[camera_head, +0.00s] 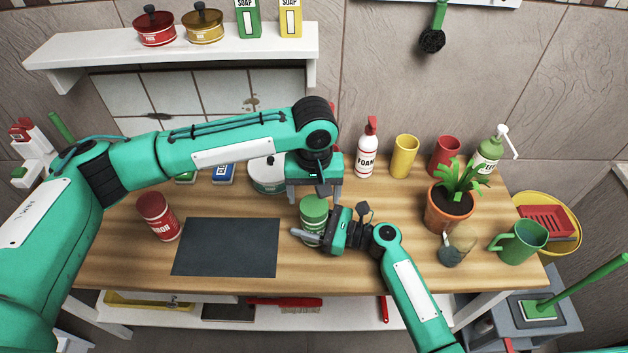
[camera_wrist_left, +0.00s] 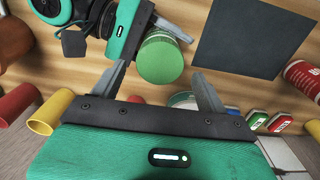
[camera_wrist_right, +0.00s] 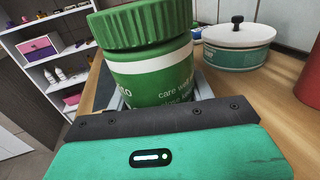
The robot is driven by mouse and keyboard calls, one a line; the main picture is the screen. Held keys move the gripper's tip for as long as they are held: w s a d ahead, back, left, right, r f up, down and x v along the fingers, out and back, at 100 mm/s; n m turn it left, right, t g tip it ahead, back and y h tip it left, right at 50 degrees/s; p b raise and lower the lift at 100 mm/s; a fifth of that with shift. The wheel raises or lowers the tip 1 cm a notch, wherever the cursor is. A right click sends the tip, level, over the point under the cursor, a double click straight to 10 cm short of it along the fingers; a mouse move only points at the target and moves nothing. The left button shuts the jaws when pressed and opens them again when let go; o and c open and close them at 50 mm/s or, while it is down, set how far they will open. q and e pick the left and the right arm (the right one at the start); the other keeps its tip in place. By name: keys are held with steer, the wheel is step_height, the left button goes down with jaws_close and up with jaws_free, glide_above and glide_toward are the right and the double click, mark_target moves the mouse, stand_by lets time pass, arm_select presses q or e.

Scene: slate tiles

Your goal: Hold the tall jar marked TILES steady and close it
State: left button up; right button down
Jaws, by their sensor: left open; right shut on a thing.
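A green jar (camera_head: 311,232) stands on the wooden worktop, with a white-banded label in the right wrist view (camera_wrist_right: 150,75). My right gripper (camera_head: 314,236) is shut around the jar's body from the right. My left gripper (camera_head: 313,192) is open just above the lid, pointing down. In the left wrist view the lid (camera_wrist_left: 160,60) shows between its spread fingers, apart from them.
A red jar marked MIRROR (camera_head: 157,216) and a dark mat (camera_head: 226,247) lie to the left. A white lidded pot (camera_head: 266,175) stands behind my left gripper. A foam bottle (camera_head: 367,150), cups, a potted plant (camera_head: 450,210) and a green jug (camera_head: 523,242) stand to the right.

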mark_target(314, 205)
arm_select(q)
steer(key=shift+f, duration=1.55)
steer(key=c, duration=1)
steer(key=m, duration=1.2)
steer(key=shift+m, duration=0.3)
steer(key=m, duration=1.1)
steer(key=shift+w+m, duration=0.1)
steer(key=shift+m, duration=0.3)
steer(key=o, duration=1.1)
steer(key=shift+c, duration=0.2)
steer(key=shift+r, duration=0.1)
